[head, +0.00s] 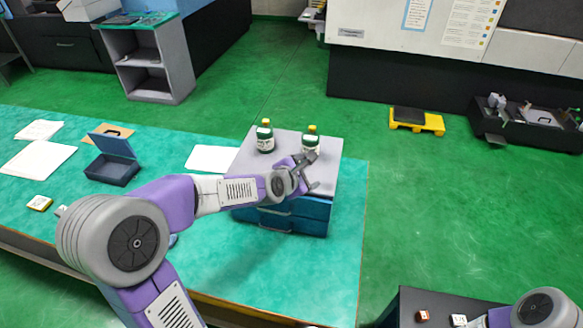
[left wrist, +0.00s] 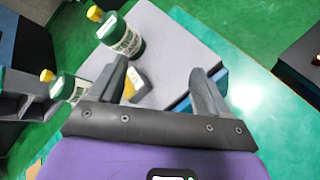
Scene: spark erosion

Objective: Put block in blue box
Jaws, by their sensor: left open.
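The blue box (head: 112,170) stands on the green table at the left, with its lid raised. A small yellow and grey block (left wrist: 135,84) lies on the grey top of the drawer unit in the left wrist view, close to the left finger. I cannot make this block out in the head view. My left gripper (head: 313,172) is open above the right part of the drawer unit; its spread fingers also show in the left wrist view (left wrist: 166,77). Part of my right arm shows at the bottom right; its gripper is out of view.
Two green bottles with yellow caps (head: 265,138) (head: 311,140) stand on the drawer unit (head: 243,160). Another yellow-edged block (head: 40,203) lies at the table's left. Red (head: 422,315) and white (head: 459,320) blocks lie on a dark surface at the bottom right. Papers lie around the box.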

